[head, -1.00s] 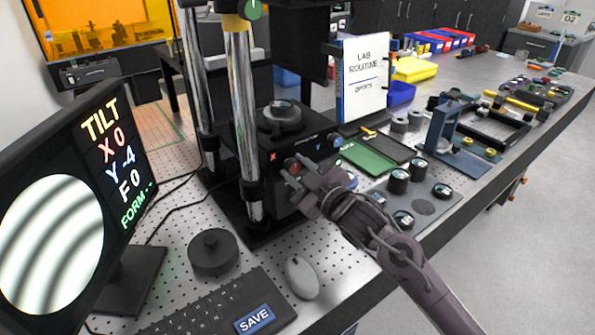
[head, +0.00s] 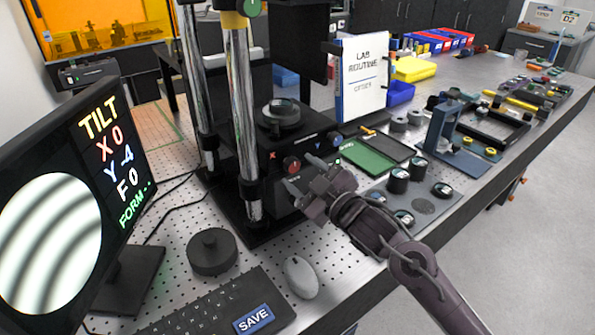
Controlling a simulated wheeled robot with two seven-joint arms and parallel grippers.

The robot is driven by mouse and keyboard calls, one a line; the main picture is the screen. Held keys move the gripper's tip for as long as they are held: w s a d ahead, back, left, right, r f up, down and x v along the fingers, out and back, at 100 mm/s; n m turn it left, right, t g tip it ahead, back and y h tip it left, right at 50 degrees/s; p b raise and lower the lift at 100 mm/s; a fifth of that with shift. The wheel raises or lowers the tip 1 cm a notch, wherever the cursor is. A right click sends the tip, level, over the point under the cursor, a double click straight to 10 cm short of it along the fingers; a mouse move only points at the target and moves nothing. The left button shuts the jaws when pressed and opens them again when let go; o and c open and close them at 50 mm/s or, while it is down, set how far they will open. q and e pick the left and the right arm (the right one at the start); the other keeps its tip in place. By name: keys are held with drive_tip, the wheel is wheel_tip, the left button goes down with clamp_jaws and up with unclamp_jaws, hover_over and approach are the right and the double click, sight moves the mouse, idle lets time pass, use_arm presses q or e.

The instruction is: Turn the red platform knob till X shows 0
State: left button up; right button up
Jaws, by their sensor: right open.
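The red platform knob (head: 291,164) sits on the front of the black platform base, beside a red X mark. A blue knob (head: 335,139) is to its right, by a blue Y mark. My left gripper is not in view.
A black round weight (head: 212,252), a mouse (head: 301,277) and a keyboard (head: 212,312) with a SAVE key lie in front. Chrome columns (head: 242,120) stand left of the knob. A grey plate (head: 415,195) with black cylinders lies right of my gripper.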

drive_tip(key=b+v, duration=0.1)
drive_tip(key=v, duration=0.4)
drive_tip(key=shift+s+d, duration=0.2)
drive_tip(key=shift+s, duration=0.05)
idle(1.4)
